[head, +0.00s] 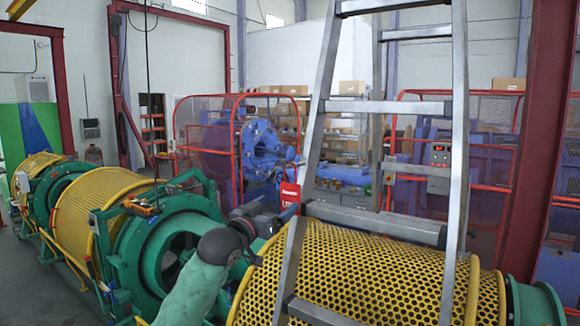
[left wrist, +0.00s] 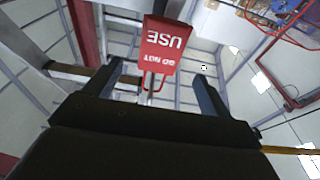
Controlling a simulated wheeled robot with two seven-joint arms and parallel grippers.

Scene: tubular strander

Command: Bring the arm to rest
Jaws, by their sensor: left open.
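My left arm comes in from the bottom of the head view, and its dark gripper (head: 280,214) is partly hidden beside the ladder. In the left wrist view this gripper (left wrist: 158,72) is open, its two dark fingers well apart. A red tag (left wrist: 165,44) with white "DO NOT USE" lettering appears upside down beyond the fingertips, between them in the picture. The tag also shows in the head view (head: 289,193), just above the gripper and left of the ladder rail. I see nothing held in the fingers. My right gripper is out of view.
A metal ladder (head: 375,107) stands close in front, right of my gripper. A yellow perforated drum (head: 350,270) lies below, and a green and yellow strander (head: 95,215) stretches left. Red-framed mesh guards (head: 240,150) and a control box (head: 440,155) stand behind.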

